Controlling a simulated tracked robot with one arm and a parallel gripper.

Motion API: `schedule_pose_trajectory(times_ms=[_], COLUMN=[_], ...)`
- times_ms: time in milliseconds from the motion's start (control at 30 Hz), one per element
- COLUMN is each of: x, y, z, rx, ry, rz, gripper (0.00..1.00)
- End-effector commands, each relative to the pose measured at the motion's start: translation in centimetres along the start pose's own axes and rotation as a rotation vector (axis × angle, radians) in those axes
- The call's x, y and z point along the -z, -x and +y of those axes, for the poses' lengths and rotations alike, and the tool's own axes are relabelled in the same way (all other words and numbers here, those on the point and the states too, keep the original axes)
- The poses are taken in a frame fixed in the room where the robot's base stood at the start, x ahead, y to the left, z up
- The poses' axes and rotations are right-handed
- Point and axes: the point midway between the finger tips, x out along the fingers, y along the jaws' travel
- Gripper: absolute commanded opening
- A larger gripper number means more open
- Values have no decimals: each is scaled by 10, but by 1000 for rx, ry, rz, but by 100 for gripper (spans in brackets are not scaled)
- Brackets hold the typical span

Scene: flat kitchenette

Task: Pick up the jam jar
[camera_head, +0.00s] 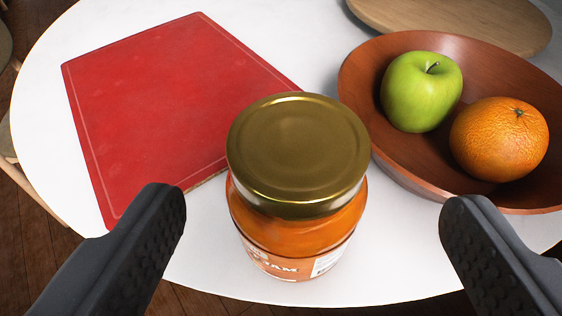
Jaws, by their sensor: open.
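The jam jar (297,235) stands upright on the white table near its front edge. It has a gold lid, orange contents and a label partly reading "JAM". My gripper (312,205) is open, with one dark finger to the left of the jar and one to the right. Neither finger touches the jar in the picture, and there is a gap on each side, wider on the right. Nothing is held.
A red cutting board (170,105) lies behind and left of the jar. A brown wooden bowl (405,172) with a green apple (420,92) and an orange (499,139) stands close at right. A round wooden board (440,18) lies at the back. The white table (310,50) has bare room behind the jar.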

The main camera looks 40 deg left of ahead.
Motion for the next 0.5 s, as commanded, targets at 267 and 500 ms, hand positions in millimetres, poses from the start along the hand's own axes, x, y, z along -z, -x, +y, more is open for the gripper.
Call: schedule_pose_trajectory(times_ms=[267,500], x=[1,1], y=[-27,-43], z=[0,-3], rx=[1,0], ry=[1,1], rz=[2,1], gripper=[80,80])
